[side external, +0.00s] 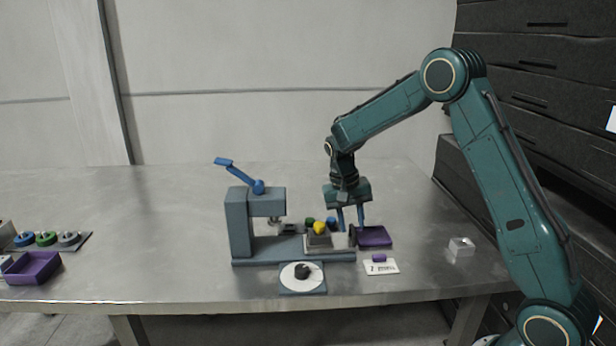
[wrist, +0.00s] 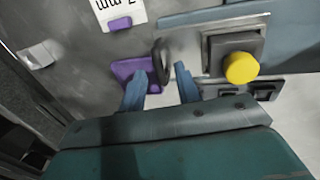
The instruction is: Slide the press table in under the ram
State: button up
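The grey press (side external: 240,225) stands mid-table with a blue lever (side external: 238,174) raised and its ram (side external: 276,219) above the base. The press table (side external: 318,241) sits on the rail (side external: 290,255) at the right, out from under the ram, with a yellow round-topped piece (side external: 320,228) on it. The wrist view shows the press table (wrist: 214,62), the yellow piece (wrist: 241,68) and a dark loop handle (wrist: 160,60) at its outer end. My gripper (side external: 351,229) is low at that end. In the wrist view my gripper (wrist: 160,71) is open, with fingers apart on either side of the handle.
A purple tray (side external: 375,237) lies close beside my gripper. A printed card (side external: 381,267) with a purple piece, a white dial plate (side external: 302,274) and a pale block (side external: 461,247) are nearby. A purple bin (side external: 32,267) and coloured rings (side external: 46,238) are far left.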

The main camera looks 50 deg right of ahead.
aim_at(321, 223)
grip_shut()
jog(key=shift+w+a, duration=0.1)
jog(key=w+a, duration=0.5)
jog(key=shift+w+a, duration=0.15)
dwell(0.4)
grip_release()
